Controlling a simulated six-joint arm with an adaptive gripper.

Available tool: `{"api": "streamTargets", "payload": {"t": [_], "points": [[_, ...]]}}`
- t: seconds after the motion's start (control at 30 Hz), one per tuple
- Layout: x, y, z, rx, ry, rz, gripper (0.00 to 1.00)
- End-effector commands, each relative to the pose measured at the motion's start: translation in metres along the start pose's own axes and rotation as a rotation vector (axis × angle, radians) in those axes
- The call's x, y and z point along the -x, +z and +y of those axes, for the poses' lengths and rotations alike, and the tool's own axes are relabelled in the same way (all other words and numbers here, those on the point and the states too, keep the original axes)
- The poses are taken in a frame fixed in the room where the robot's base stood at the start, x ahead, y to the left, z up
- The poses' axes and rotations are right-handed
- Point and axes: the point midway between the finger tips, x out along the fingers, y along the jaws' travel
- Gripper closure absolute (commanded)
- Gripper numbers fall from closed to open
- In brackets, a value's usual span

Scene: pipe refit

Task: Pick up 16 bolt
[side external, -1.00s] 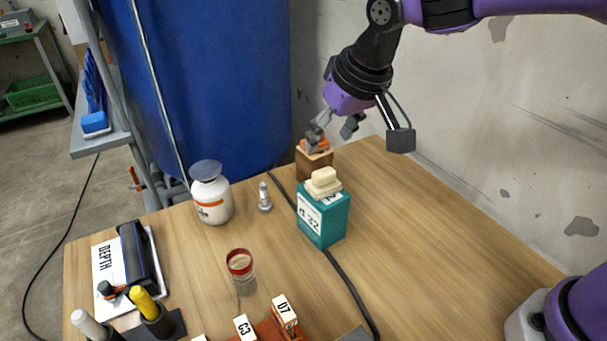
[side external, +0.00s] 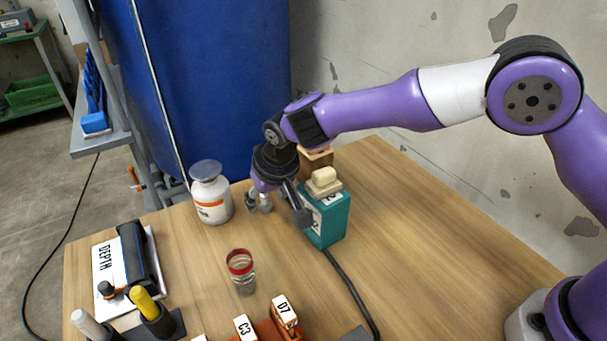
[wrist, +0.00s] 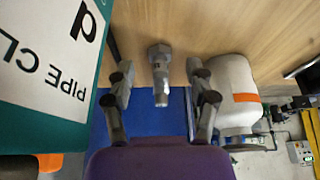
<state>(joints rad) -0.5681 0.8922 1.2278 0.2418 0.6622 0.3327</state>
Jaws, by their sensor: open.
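A silver bolt (wrist: 161,74) with a hex head stands on the wooden table; no number on it is readable. In the wrist view it lies between my two fingers, apart from both, with clear gaps on each side. My gripper (wrist: 160,88) is open and empty around the line of the bolt. In the side view my gripper is low over the table, between the white bottle and the teal box. There the bolt (side external: 265,205) is partly hidden by my fingers, so contact is hard to judge.
The teal box (side external: 335,222) with a cream block (side external: 323,181) on top stands close to the right of my gripper. The white bottle (side external: 211,197) stands to the left. A black cable (side external: 352,289) crosses the table.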

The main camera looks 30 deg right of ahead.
Motion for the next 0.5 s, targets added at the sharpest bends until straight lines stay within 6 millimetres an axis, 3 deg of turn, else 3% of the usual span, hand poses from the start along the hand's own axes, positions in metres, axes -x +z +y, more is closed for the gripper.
{"api": "streamTargets", "payload": {"t": [0.1,0.33,0.37,0.4,0.47,0.5], "points": [[-0.0121,0.0001,0.0000,-0.001,0.000,0.000,0.37],[-0.0138,0.0002,-0.0001,-0.001,-0.001,0.001,0.37],[-0.0137,0.0002,-0.0001,-0.001,-0.001,0.000,0.47],[-0.0137,0.0002,-0.0001,-0.001,-0.001,0.000,0.66],[-0.0136,0.0002,-0.0002,0.000,-0.001,0.000,0.96],[-0.0136,0.0002,-0.0001,-0.001,-0.001,0.000,1.00]]}}
